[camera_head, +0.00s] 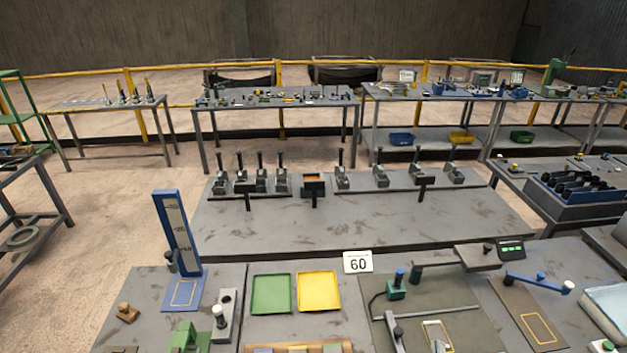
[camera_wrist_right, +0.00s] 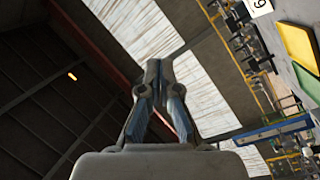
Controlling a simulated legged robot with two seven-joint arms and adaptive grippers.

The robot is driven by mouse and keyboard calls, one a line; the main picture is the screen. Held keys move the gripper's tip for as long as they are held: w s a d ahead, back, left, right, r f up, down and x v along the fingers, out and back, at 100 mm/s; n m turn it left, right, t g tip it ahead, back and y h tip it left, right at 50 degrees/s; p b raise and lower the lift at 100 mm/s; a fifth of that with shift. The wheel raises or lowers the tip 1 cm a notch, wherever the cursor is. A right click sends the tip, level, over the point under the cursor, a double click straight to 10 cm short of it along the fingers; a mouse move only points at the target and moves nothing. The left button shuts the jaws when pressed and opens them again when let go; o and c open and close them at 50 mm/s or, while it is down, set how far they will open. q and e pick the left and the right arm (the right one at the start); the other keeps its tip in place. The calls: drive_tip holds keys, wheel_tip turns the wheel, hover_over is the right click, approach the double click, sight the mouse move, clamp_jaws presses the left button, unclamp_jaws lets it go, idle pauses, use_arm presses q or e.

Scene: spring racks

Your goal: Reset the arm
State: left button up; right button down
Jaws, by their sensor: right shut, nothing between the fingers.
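My right gripper (camera_wrist_right: 152,72) shows in the right wrist view, with its fingers together and nothing between them. It points up toward the dark ceiling and bright panels, clear of the benches. I cannot make it out clearly in the head view. My left gripper is not in view.
The near bench holds a blue upright gauge (camera_head: 178,231), a green tray (camera_head: 271,294), a yellow tray (camera_head: 319,291), a "60" sign (camera_head: 358,262) and several lever fixtures. A middle bench (camera_head: 350,223) has a row of clamps at its back. A blue crate (camera_head: 575,192) stands right.

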drive_tip(key=s+a+f+m+g, duration=0.1)
drive_tip(key=s+f+m+g, duration=0.3)
drive_tip(key=f, duration=0.3)
drive_tip(key=s+a+f+m+g, duration=0.1)
drive_tip(key=s+f+m+g, duration=0.1)
drive_tip(key=s+f+g, duration=0.45)
drive_tip(key=s+a+f+g+y, duration=0.4)
drive_tip(key=s+a+f+g, duration=0.1)
drive_tip(key=s+a+f, duration=0.3)
wheel_tip(320, 180, down, 26)
drive_tip(key=s+b, duration=0.1)
drive_tip(key=s, duration=0.1)
drive_tip(key=s+d+f+g, duration=0.1)
drive_tip(key=s+d+f, duration=0.1)
drive_tip(key=s+f, duration=0.7)
drive_tip(key=s+d+f+g, duration=0.1)
drive_tip(key=s+d+f, duration=0.1)
drive_tip(key=s+f, duration=0.6)
drive_tip(key=shift+s+f+n+b, duration=0.3)
drive_tip(key=shift+s+f+b, duration=0.15)
drive_tip(key=shift+s, duration=0.25)
